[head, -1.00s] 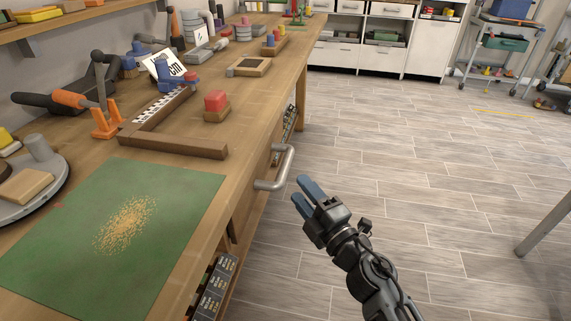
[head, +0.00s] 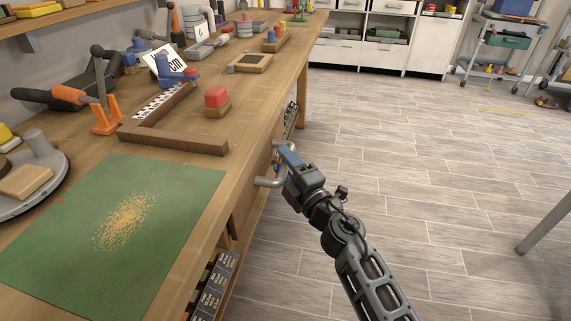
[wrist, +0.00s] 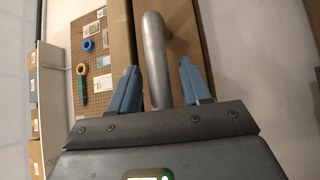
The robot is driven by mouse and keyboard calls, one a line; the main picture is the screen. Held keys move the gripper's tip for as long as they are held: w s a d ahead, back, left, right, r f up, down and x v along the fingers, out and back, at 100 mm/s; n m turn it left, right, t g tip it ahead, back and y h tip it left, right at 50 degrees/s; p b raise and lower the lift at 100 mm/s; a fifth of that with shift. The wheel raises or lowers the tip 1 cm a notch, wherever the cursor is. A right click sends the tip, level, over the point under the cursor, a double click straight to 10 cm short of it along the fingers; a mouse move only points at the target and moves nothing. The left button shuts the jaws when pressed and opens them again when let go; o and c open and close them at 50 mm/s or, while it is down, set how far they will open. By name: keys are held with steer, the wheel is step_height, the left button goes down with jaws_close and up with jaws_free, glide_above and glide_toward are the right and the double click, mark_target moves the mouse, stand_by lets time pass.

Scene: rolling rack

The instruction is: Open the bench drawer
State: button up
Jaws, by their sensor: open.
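The bench drawer's grey bar handle (head: 268,181) sticks out from the front of the wooden bench (head: 240,190). My gripper (head: 285,153) is at the handle and covers much of it in the head view. In the wrist view the handle (wrist: 157,60) runs between the two blue fingers of my gripper (wrist: 158,85). The fingers stand apart, one on each side, with a visible gap to the bar. The drawer front is mostly hidden behind my gripper and the bench edge; no drawer opening shows.
A green mat (head: 115,235) with yellowish crumbs lies on the bench top. A red-topped block (head: 217,101) and a wooden L-shaped frame (head: 175,142) stand near the edge. Small bins (head: 215,285) sit below. The floor (head: 430,190) to the right is clear.

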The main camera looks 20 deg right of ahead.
jaws_close()
steer(key=shift+s+d, duration=0.1)
stand_by(0.4)
steer(key=s+d+p, duration=0.6)
steer(key=s+d, duration=0.5)
steer(key=d, duration=0.4)
steer(key=shift+s+d, duration=0.15)
steer(key=shift+d, duration=0.1)
steer(key=shift+f, duration=0.1)
jaws_free()
steer(key=shift+s, duration=0.1)
steer(key=r+v, duration=0.1)
steer(key=v, duration=0.6)
steer(key=shift+s+f, duration=0.3)
steer(key=shift+f, duration=0.15)
